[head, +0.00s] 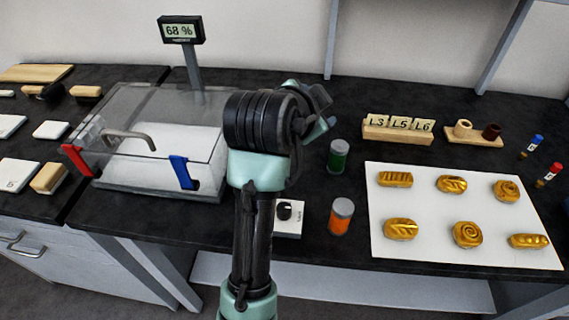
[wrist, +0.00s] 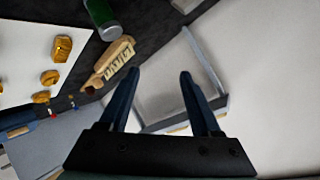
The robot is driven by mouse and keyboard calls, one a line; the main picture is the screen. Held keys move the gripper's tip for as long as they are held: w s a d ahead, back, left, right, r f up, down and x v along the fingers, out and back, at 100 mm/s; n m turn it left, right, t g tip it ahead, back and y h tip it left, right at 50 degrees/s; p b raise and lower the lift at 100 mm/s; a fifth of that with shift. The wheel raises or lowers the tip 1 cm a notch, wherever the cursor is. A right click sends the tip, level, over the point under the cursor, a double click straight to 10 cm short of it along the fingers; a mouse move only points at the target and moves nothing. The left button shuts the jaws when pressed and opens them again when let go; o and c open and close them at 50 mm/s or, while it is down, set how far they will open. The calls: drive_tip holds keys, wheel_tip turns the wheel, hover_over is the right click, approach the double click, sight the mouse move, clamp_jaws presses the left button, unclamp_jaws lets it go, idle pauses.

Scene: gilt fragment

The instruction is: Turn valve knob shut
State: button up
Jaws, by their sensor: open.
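A small black knob (head: 284,208) sits on a white base plate (head: 288,228) near the front edge of the dark bench, just right of my arm. My arm partly covers the plate's left side. My gripper (head: 318,108) is raised above the bench, up and to the right of the knob, and its fingers are mostly hidden behind the wrist in the head view. In the wrist view, my gripper (wrist: 158,74) has its two fingers spread with nothing between them. The knob does not show in the wrist view.
A clear chamber (head: 150,170) with red and blue clamps stands left of my arm. A green-labelled jar (head: 338,156) and an orange-labelled jar (head: 341,217) stand right of the knob. A white sheet (head: 445,210) with several gilt pieces lies farther right. A display (head: 182,30) reads 68 %.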

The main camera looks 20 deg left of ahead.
drive_tip(key=s+a+f+m+g+h+p, duration=0.1)
drive_tip(key=s+a+m+g+h+p, duration=0.15)
drive_tip(key=s+g+p, duration=0.4)
drive_tip(key=s+a+f+m+g+h+p, duration=0.1)
drive_tip(key=s+a+m+g+h+p, duration=0.15)
drive_tip(key=s+p, duration=0.6)
drive_tip(key=shift+g+y, duration=0.4)
drive_tip(key=shift+y, duration=0.1)
drive_tip(key=b+x, duration=0.1)
drive_tip(key=x, duration=0.2)
drive_tip(key=b+x, duration=0.1)
drive_tip(key=x, duration=0.3)
drive_tip(key=b+x, duration=0.1)
drive_tip(key=x, duration=0.2)
drive_tip(key=shift+w+a+f+b, duration=0.25)
drive_tip(key=shift+b, duration=0.15)
drive_tip(key=shift+x, duration=0.8)
clamp_jaws()
